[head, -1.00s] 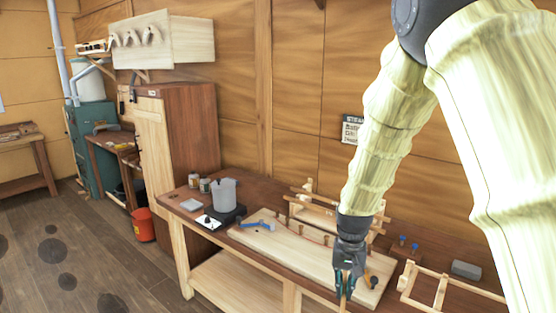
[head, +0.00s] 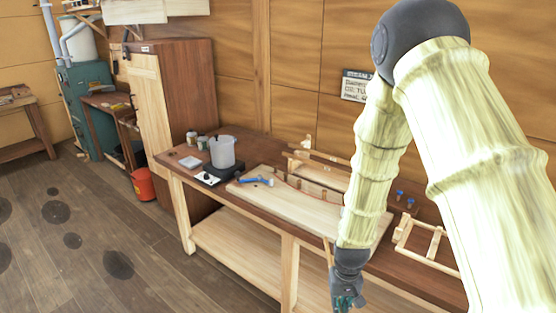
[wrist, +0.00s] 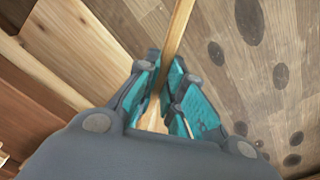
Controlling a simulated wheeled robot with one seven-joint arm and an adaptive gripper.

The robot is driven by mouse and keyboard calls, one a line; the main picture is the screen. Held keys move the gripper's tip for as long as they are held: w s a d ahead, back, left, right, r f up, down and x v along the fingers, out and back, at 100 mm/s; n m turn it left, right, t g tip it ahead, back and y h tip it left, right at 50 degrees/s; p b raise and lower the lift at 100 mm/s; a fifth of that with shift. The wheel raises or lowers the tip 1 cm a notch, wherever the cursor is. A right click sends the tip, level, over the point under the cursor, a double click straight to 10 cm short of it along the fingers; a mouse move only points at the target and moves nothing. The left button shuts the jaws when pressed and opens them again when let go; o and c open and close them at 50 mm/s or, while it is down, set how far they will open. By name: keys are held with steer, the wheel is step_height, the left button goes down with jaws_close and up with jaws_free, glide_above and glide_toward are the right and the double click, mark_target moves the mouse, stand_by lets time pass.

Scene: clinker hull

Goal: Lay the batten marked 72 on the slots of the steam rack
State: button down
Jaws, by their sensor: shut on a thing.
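My gripper (head: 345,302) is low in the head view, in front of the bench's near edge. It is shut on a thin pale wooden batten (wrist: 181,24), which runs up and away between the teal fingers in the wrist view. A short length of the batten (head: 330,253) shows above the gripper in the head view. No number is readable on it. A pale wooden frame with crossbars (head: 424,241) lies on the bench at right, and a slatted wooden stand (head: 318,180) is at the back. I cannot tell which is the steam rack.
The bench (head: 235,217) holds a pale board (head: 290,205), a blue-handled tool (head: 255,181), a grey pot (head: 222,152) on a dark plate and small blue-topped pieces (head: 399,195). A sign (head: 354,86) hangs on the wall. Open floor (head: 130,240) lies at left.

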step_height(320, 180, down, 8)
steer(key=b, duration=0.7)
steer(key=shift+d, duration=0.15)
